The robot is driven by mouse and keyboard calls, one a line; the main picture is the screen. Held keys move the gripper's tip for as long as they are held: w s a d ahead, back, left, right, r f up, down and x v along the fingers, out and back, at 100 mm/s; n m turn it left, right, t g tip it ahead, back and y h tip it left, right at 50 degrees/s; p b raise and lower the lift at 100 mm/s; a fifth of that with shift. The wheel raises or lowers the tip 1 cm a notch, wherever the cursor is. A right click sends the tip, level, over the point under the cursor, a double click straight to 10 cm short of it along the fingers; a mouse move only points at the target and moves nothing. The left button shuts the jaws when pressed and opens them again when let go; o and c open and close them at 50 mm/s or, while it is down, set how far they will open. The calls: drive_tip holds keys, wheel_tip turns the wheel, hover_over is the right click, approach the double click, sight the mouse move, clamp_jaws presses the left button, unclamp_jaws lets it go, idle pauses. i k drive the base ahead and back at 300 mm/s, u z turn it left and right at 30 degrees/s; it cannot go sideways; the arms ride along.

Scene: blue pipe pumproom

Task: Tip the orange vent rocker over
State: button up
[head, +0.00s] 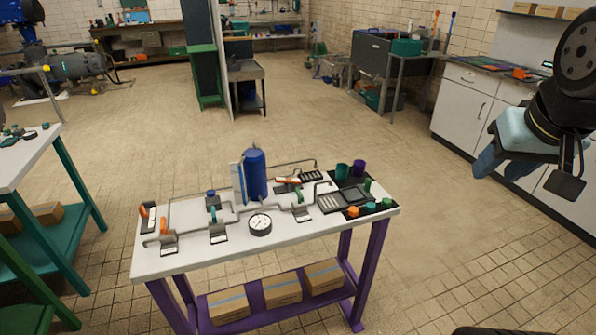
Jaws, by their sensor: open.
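Several orange parts show on the white bench (190,262). An orange rocker-like piece (147,211) stands tilted on a small dark and white plate at the left end. A second orange handle (168,241) sits on a plate just in front of it. A third orange lever (289,181) lies almost flat near the back middle. I cannot tell for sure which is the vent rocker. My gripper (527,180) is open and empty at the upper right, apart from the bench and well to the right of all three.
A blue tank (255,174) and grey pipes stand on the bench, with a gauge (260,224), green-handled valves and a dark tray (345,198). White cabinets (462,108) line the right wall. Open floor lies behind the bench.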

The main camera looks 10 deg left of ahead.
sight(278, 180)
drive_tip(key=z, duration=0.1)
drive_tip(key=i, duration=1)
drive_tip(key=u, duration=0.1)
